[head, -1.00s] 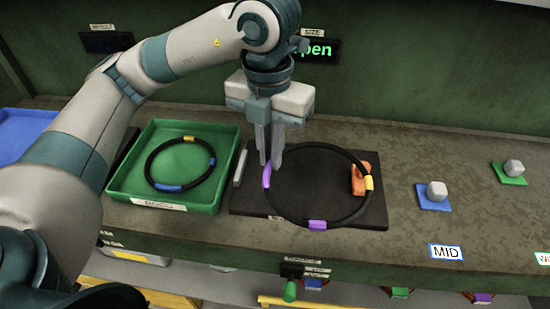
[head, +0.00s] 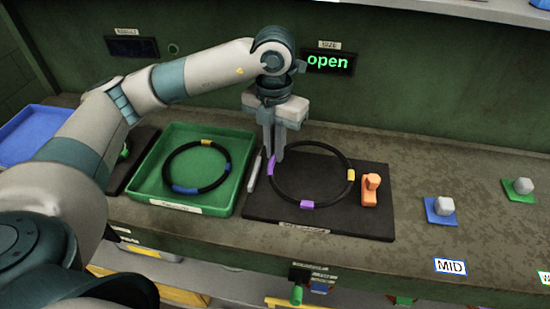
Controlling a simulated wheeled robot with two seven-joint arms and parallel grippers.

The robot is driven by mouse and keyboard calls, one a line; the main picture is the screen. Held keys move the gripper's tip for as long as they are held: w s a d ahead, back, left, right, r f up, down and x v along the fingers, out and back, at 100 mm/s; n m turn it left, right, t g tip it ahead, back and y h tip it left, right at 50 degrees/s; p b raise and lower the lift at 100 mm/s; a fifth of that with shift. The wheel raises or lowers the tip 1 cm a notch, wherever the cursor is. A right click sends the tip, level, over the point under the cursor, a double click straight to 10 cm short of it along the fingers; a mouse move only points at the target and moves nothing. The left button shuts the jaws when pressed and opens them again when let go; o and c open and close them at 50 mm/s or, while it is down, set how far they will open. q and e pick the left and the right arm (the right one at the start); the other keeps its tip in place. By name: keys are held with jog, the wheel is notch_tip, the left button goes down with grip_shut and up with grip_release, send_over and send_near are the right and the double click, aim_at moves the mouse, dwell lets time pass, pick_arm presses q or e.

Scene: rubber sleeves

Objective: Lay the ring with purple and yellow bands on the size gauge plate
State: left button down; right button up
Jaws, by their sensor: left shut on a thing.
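The black ring with purple and yellow bands (head: 309,206) is level, over the left and middle part of the black size gauge plate (head: 340,225). I cannot tell whether it rests on the plate or hangs just above it. My left gripper (head: 276,158) points down and is shut on the ring's left side, just behind a purple band. An orange block (head: 371,190) stands at the plate's right side, just outside the ring. The size display (head: 328,62) on the wall reads "open". My right gripper is out of view.
A green tray (head: 178,208) left of the plate holds another black ring (head: 197,187) with blue and yellow bands. A blue tray (head: 25,138) is at the far left. Blue (head: 440,210) and green (head: 518,191) pads with grey knobs lie to the right.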

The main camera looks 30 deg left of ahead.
pick_arm(q)
jog(key=shift+f+p, duration=0.3)
notch_tip(320, 180, down, 3)
jog(key=shift+f+p, duration=0.15)
jog(key=shift+p, duration=0.55)
jog(key=shift+f, duration=0.15)
jog(key=c, duration=1.9)
grip_release()
jog(key=shift+o, duration=0.2)
